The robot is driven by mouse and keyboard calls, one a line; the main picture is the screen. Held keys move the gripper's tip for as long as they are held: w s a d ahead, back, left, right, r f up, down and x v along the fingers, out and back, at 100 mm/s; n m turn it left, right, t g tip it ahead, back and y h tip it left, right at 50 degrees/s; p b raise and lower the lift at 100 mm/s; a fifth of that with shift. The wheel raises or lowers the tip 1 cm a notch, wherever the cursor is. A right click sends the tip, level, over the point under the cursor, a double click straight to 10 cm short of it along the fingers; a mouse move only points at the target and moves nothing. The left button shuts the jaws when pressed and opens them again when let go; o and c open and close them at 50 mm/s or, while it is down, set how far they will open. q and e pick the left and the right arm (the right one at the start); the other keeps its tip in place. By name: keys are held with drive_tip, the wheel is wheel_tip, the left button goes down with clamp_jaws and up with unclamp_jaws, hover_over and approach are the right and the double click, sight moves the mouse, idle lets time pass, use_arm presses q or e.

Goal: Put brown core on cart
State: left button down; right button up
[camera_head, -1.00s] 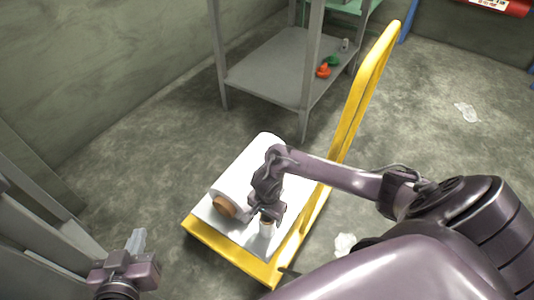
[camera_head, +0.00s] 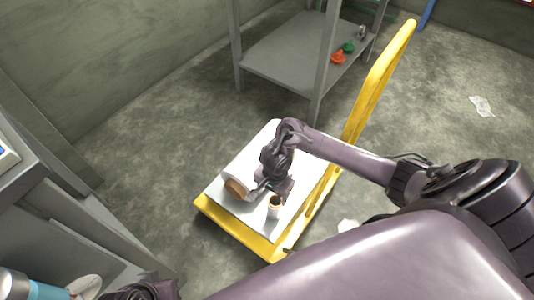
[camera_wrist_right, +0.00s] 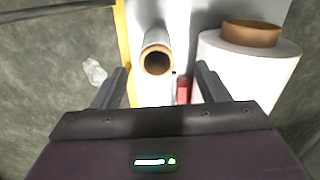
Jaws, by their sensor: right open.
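The yellow cart (camera_head: 233,236) has a white top. My left gripper is mostly cut off at the bottom edge (camera_head: 142,290).
A grey shelf unit (camera_head: 285,55) with red (camera_head: 338,58) and green items stands behind the cart. A small red object (camera_wrist_right: 184,90) shows beside the small roll. A grey shelf with a blue cylinder (camera_head: 45,290) is at lower left. The cart's handle (camera_head: 380,80) rises at right.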

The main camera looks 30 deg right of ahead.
drive_tip(key=s+a+r+n+t+y, duration=0.2)
drive_tip(key=s+a+n+t+y, duration=0.15)
drive_tip(key=a+n, duration=0.85)
drive_tip(key=s+r+n+h, duration=0.1)
drive_tip(key=s+r+n, duration=0.4)
drive_tip(key=s+r, duration=0.2)
drive_tip(key=shift+s+h, duration=0.3)
drive_tip(key=shift+h, duration=0.05)
drive_tip(key=shift+a, duration=0.15)
